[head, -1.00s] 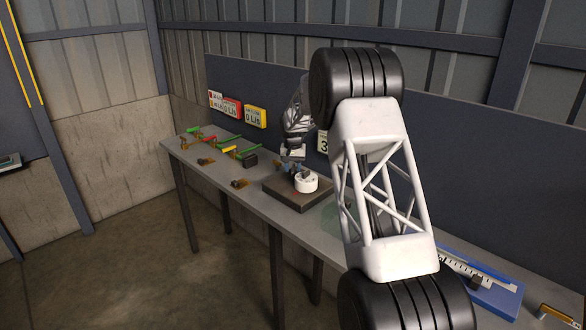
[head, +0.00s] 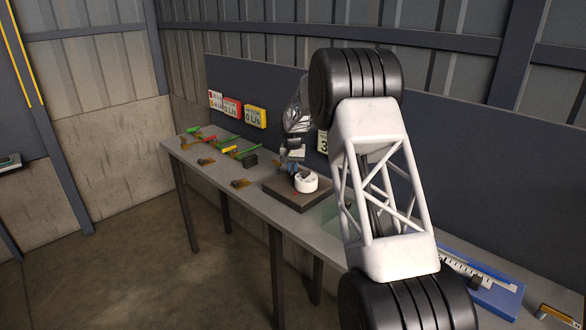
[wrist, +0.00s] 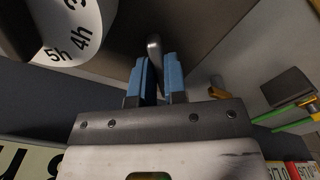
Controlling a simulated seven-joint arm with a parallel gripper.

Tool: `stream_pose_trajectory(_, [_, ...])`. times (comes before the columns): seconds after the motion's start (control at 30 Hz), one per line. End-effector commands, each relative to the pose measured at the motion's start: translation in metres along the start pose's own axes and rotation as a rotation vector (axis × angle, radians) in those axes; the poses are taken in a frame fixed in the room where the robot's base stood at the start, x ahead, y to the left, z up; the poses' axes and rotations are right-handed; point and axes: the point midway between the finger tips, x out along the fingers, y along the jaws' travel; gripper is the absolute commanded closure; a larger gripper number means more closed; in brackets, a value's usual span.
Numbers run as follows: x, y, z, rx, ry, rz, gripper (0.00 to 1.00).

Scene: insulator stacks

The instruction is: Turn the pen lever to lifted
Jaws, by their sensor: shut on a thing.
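The pen lever (wrist: 154,45) is a slim grey metal piece with a rounded end in the wrist view. It stands between the two blue fingers of my gripper (wrist: 156,62), which is shut on it. In the head view my gripper (head: 294,168) is small and sits low over a dark square base (head: 287,201), behind a white drum (head: 307,184). The drum's face, marked with hours such as 4h and 5h, shows at the upper left of the wrist view (wrist: 75,35). The lever cannot be made out in the head view.
Valves with green, red and yellow handles (head: 228,143) stand on the bench (head: 228,190) to the left. A dark box (head: 250,160) sits among them. Red and yellow signs (head: 256,116) are on the back panel. A blue tray (head: 495,295) with a scale lies at the right.

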Motion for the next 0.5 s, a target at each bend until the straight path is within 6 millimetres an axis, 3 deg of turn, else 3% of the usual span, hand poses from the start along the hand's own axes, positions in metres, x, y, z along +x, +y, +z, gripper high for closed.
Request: stream_pose_trajectory(0.5, [0.0,-0.012,-0.002,0.345,-0.001,0.0,1.0])
